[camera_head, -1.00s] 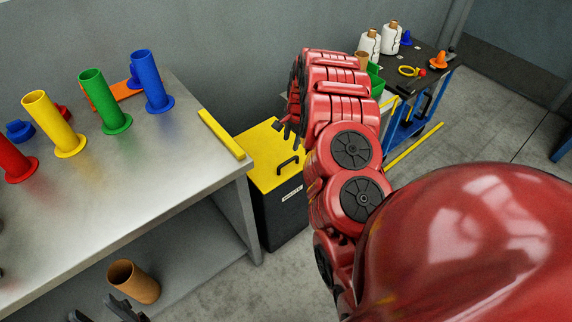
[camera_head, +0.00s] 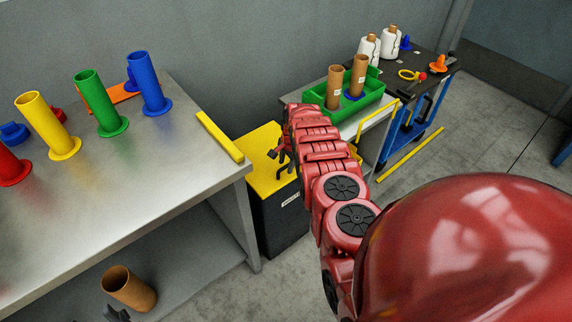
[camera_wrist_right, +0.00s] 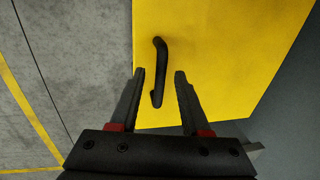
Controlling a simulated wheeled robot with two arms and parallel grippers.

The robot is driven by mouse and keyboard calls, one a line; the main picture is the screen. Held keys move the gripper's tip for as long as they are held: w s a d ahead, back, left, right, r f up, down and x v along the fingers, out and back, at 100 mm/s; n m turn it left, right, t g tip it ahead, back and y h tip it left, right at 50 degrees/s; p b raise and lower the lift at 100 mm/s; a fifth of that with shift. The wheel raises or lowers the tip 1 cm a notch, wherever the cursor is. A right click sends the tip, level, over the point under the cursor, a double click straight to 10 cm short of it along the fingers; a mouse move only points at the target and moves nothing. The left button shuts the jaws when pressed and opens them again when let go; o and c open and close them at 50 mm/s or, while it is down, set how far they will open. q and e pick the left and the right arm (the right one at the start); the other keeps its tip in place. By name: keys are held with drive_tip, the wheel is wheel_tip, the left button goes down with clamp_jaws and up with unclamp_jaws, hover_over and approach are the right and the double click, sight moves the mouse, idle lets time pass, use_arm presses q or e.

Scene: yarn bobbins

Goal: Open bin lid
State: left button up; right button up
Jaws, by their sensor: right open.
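The bin (camera_head: 284,222) is a dark box with a flat yellow lid (camera_head: 262,148), standing on the floor right of the grey table. The lid lies closed on it. In the right wrist view the yellow lid (camera_wrist_right: 225,50) fills the upper middle, and its black bar handle (camera_wrist_right: 160,48) points down between my fingers. My right gripper (camera_wrist_right: 159,74) is open, with one finger on each side of the handle; I cannot tell whether they touch it. In the head view my right gripper (camera_head: 278,156) is over the lid, partly hiding the handle. My left gripper (camera_head: 117,314) barely shows at the bottom left.
The grey table (camera_head: 190,175) holds several coloured tubes and a yellow bar (camera_head: 220,137) at its edge. A brown tube (camera_head: 130,288) is on its lower shelf. A green tray (camera_head: 345,98) with brown tubes stands behind my right arm, beside a blue cart (camera_head: 405,130).

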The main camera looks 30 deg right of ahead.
idle(0.3)
clamp_jaws()
drive_tip(key=shift+f, duration=0.1)
idle(1.2)
